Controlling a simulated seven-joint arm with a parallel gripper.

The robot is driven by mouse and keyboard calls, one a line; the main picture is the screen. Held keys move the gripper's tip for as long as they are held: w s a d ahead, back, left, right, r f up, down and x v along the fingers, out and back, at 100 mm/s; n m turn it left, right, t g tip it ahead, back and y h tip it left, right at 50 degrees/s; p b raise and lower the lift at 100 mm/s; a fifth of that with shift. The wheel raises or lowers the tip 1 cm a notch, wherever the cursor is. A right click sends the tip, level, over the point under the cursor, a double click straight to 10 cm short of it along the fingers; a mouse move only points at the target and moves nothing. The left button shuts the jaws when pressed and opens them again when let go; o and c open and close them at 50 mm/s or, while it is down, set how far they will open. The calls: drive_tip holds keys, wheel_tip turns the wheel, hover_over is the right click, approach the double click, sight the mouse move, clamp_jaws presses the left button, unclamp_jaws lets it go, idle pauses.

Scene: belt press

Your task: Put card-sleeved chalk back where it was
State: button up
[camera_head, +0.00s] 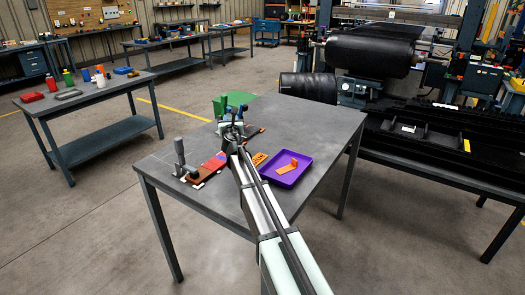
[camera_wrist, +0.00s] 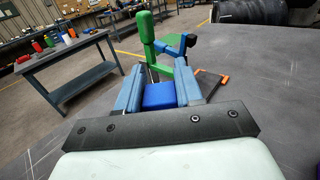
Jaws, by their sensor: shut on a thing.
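My gripper (camera_wrist: 160,84) points away from the wrist camera, its two light blue fingers on either side of a bright blue block (camera_wrist: 158,96). It is shut on this block, whose far end is hard to see. I cannot tell whether the block is the card-sleeved chalk, as no chalk or lettering shows. In the head view my gripper (camera_head: 232,130) is near the back left of the grey table, beside a green fixture (camera_head: 238,100). A green upright handle (camera_wrist: 147,28) and a blue clamp-like part (camera_wrist: 188,41) stand beyond the fingers in the wrist view.
A purple tray (camera_head: 304,178) holding an orange piece (camera_head: 288,167) lies to the right of my arm. The table's right part is clear.

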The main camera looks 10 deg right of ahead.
drive_tip(key=d+m+g+h, duration=0.5)
drive_tip(key=d+m+h, duration=0.45)
drive_tip(key=d, duration=0.85)
drive_tip(key=shift+n+h, duration=0.75)
drive_tip(key=shift+h, duration=0.1)
drive_tip(key=shift+w+f, duration=0.15)
drive_tip(key=shift+f, duration=2.25)
drive_tip(key=shift+w+f, duration=0.1)
drive_tip(key=shift+f, duration=2.25)
drive_tip(key=shift+f, duration=0.1)
drive_tip(key=o, duration=1)
drive_tip(key=shift+o, duration=0.2)
drive_tip(key=shift+s+a, duration=0.1)
drive_tip(key=v, duration=1.1)
drive_tip(key=shift+s+a+r, duration=0.2)
drive_tip(key=shift+s+a, duration=0.05)
drive_tip(key=shift+a, duration=0.1)
